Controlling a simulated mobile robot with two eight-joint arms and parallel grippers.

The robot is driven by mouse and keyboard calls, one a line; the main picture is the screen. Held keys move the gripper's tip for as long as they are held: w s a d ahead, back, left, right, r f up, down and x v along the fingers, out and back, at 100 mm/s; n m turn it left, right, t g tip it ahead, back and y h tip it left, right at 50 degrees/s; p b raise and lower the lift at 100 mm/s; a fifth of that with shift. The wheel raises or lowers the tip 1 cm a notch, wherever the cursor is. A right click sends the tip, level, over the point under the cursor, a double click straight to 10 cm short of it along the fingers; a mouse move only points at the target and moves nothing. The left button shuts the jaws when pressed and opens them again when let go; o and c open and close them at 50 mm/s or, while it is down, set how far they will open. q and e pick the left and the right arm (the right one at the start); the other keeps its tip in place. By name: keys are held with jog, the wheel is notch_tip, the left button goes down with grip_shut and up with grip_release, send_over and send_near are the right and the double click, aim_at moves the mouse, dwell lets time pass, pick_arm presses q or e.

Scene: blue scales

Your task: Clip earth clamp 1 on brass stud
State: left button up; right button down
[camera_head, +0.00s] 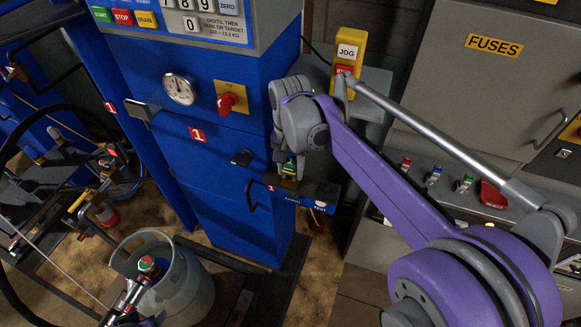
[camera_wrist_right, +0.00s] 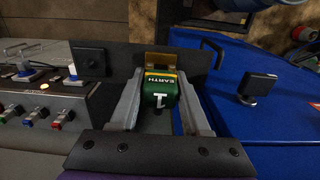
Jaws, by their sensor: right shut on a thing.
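Earth clamp 1 is a green block with a yellow band, the word EARTH and a white 1. It sits between the fingers of my right gripper in the right wrist view (camera_wrist_right: 160,88). In the head view the clamp (camera_head: 290,168) is small and partly hidden by the gripper. My right gripper (camera_head: 287,160) is shut on it. A brass piece, apparently the brass stud (camera_wrist_right: 159,61), is directly beyond the clamp's front end. It also shows just below the clamp in the head view (camera_head: 289,183). I cannot tell whether clamp and brass touch.
The dark shelf (camera_head: 325,192) with a TEST label projects from the blue scale cabinet (camera_head: 235,190). A yellow JOG box (camera_head: 346,55) stands close behind my right arm. A grey gas cylinder (camera_head: 190,280) stands at lower left. Grey cabinets fill the right side.

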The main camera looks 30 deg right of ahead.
aim_at(291, 161)
jog(key=shift+f+b, duration=0.3)
jog(key=shift+f, duration=0.35)
dwell(0.6)
jog(key=shift+c, duration=1.4)
grip_release()
jog(key=shift+r, duration=0.1)
notch_tip(291, 161, up, 11)
jog(key=shift+f+p, duration=0.1)
jog(key=shift+p, duration=0.3)
jog(key=s+a+f+n+t, duration=0.2)
jog(key=s+a+f+n, duration=0.1)
jog(key=s+f+n, duration=0.2)
jog(key=s+a+f+n+t, duration=0.3)
jog(key=s+f+n, duration=0.2)
jog(key=s+f, duration=0.5)
jog(key=shift+s+a+f, duration=0.3)
jog(key=shift+a+f, duration=0.1)
jog(key=shift+f, duration=0.4)
